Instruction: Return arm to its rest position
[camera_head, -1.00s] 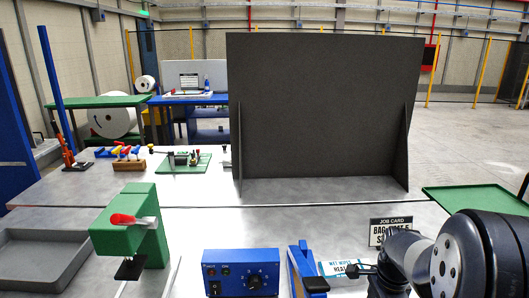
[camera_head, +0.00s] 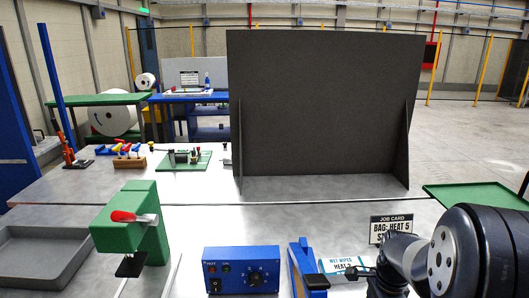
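My arm enters the head view at the lower right, with its dark joint and light grey link in front of the bench. My gripper (camera_head: 372,272) shows only in part as a small dark shape at the lower right, beside the label card and the blue stand. Its fingertips are too small and covered to tell open from shut. I see no object clearly held in it.
A green press (camera_head: 135,225), grey tray (camera_head: 30,255), dark upright panel (camera_head: 325,105) and green tray (camera_head: 470,195) surround clear bench.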

